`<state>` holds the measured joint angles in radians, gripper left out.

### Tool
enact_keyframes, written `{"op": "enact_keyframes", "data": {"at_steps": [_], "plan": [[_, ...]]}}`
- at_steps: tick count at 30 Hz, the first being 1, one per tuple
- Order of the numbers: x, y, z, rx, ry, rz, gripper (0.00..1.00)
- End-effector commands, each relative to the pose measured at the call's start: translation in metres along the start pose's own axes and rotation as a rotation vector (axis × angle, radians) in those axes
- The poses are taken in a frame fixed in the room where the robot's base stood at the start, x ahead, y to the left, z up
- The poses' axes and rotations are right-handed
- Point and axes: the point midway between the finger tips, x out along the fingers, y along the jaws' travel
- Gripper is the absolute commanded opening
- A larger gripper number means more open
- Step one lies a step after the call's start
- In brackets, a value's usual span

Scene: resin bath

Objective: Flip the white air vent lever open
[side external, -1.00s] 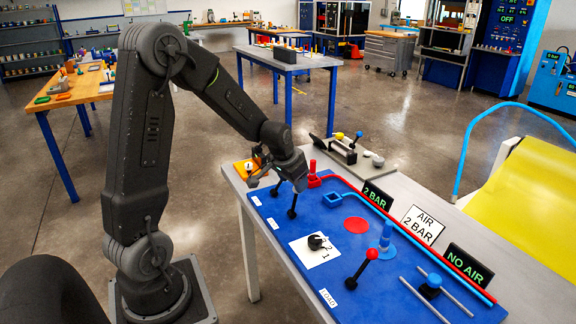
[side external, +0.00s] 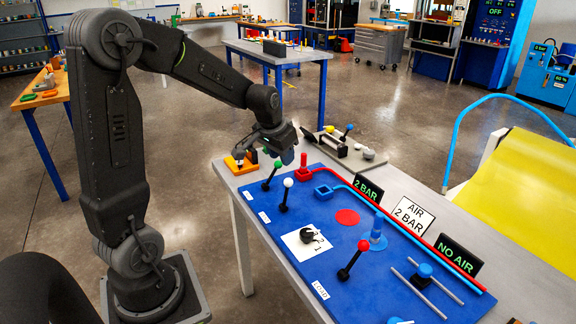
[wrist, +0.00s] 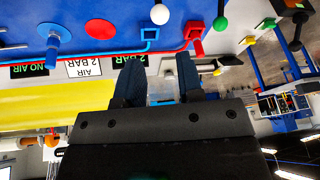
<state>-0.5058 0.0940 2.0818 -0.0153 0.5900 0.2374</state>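The white air vent lever (side external: 288,183) is a black stick with a white ball knob on the blue panel (side external: 325,258). It stands nearly upright, with a slight lean in the side view. Its white knob also shows at the top of the wrist view (wrist: 160,14). My gripper (side external: 288,152) is above the panel's far left end, beyond the white knob and apart from it. In the wrist view its two dark fingers (wrist: 160,78) are spread with nothing between them.
A green-knobbed lever (side external: 277,164) stands close beside the white one, near my gripper. A red post (side external: 303,170) is just right. A red-knobbed lever (side external: 363,245) and a black dial (side external: 307,236) are nearer the front. Signs (side external: 410,215) line the panel's far edge.

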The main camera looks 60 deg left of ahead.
Motion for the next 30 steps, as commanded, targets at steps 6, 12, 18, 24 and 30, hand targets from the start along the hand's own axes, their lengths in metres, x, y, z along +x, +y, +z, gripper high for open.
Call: {"op": "enact_keyframes", "data": {"at_steps": [6,12,18,24,30], "plan": [[0.017,0.004,-0.055,-0.192,-0.178,-0.002,0.13],[0.035,0.011,-0.096,-0.407,-0.357,-0.084,0.00],[0.052,0.023,-0.121,-0.632,-0.509,-0.233,0.00],[0.062,0.037,-0.129,-0.832,-0.606,-0.403,0.00],[0.065,0.044,-0.129,-0.932,-0.640,-0.498,0.00]]}}
